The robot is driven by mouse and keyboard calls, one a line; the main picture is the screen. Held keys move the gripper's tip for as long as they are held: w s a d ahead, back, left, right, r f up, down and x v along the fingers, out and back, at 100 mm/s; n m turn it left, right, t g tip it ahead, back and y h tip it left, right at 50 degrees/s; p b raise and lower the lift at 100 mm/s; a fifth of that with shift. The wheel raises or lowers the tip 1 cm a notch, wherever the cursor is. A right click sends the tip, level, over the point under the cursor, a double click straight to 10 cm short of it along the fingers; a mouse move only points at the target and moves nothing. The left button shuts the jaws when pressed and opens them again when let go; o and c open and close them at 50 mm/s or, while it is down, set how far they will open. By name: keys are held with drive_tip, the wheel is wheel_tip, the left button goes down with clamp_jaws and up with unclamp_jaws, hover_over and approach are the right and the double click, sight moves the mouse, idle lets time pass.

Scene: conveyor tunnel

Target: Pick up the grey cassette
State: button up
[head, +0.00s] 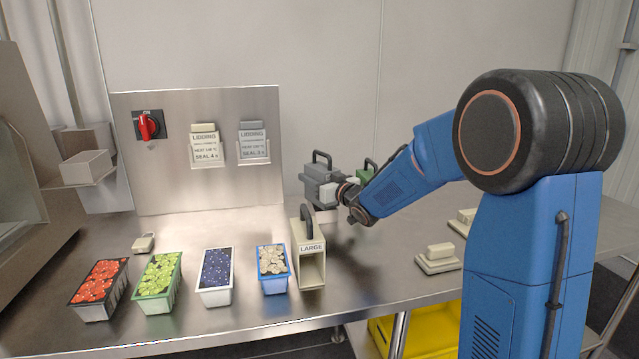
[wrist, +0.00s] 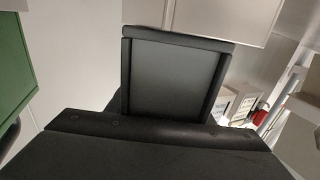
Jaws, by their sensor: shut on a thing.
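The grey cassette (head: 318,190) is a boxy grey block with a dark loop handle on top, toward the back of the steel bench, behind the cream cassette marked LARGE. My gripper (head: 343,192) is at its right side and shut on it. The exact contact is hidden, and I cannot tell whether the cassette's base touches the bench. In the wrist view, dark parts and a framed grey panel fill the middle close up.
The cream LARGE cassette (head: 311,268) stands just in front. A green cassette (head: 366,173) is partly hidden behind my arm. Filled trays (head: 215,291) line the front left. Cream blocks (head: 438,259) lie at right. A steel panel (head: 190,180) with a red switch stands behind.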

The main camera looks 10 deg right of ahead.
drive_tip(key=shift+r, duration=0.15)
wheel_tip(320, 180, up, 10)
drive_tip(key=shift+f, duration=0.1)
idle(0.3)
drive_tip(key=o, duration=0.6)
drive_tip(key=c, duration=0.7)
drive_tip(key=shift+o, duration=0.2)
drive_tip(key=shift+s, duration=0.1)
